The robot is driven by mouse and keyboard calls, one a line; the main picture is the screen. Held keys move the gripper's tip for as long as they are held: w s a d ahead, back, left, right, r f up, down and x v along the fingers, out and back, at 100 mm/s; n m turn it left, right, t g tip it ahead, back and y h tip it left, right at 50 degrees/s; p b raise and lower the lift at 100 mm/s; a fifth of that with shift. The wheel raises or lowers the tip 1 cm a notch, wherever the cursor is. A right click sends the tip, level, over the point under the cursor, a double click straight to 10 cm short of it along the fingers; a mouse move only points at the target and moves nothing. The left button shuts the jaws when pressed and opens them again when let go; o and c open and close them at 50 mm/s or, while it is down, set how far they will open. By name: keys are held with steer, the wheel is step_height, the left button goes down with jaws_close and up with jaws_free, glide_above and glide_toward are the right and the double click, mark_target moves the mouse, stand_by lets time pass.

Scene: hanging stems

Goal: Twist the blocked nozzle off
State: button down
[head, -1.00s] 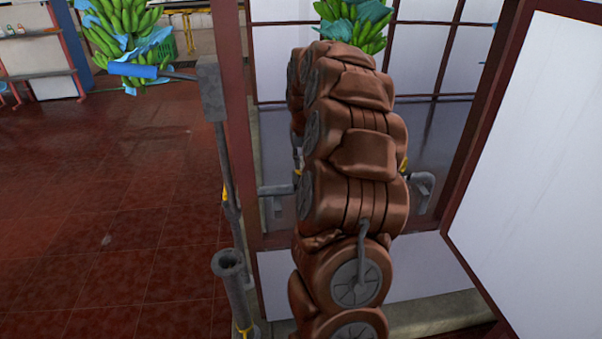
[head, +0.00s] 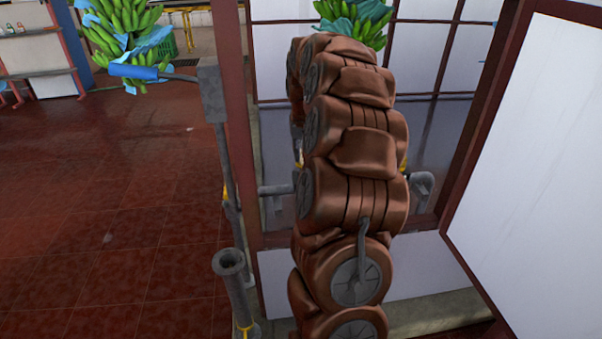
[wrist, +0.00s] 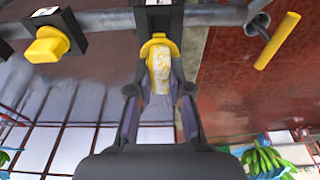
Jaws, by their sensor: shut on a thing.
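The blocked nozzle (wrist: 159,68) is yellow with a whitish crusted face, and sits under a dark block on the grey pipe (wrist: 105,20) in the wrist view. My gripper (wrist: 160,92) is shut on it, with one dark finger on each side. The nozzle still meets the block; I cannot tell whether it has turned. In the head view my brown arm hides the gripper and the nozzle. Ends of the grey pipe (head: 424,186) show beside the arm.
Another yellow nozzle (wrist: 46,46) is left of the held one. A yellow handle (wrist: 277,40) hangs at right. A blue-handled lance (head: 135,71) and an upright grey tube (head: 229,262) stand left of my arm. A white panel (head: 535,170) closes the right side. Green bananas (head: 120,25) hang behind.

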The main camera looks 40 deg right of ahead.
steer(key=shift+r, duration=0.1)
steer(key=shift+w+d+p+v, duration=0.15)
steer(key=shift+p+v, duration=0.15)
steer(key=shift+v, duration=0.5)
steer(key=shift+w+d+p+v, duration=0.1)
steer(key=shift+p+v, duration=0.15)
steer(key=shift+v, duration=0.5)
steer(key=shift+w+d+p+v, duration=0.15)
steer(key=shift+p+v, duration=0.15)
steer(key=shift+v, duration=0.5)
steer(key=shift+a+r, duration=0.1)
steer(key=shift+a, duration=0.05)
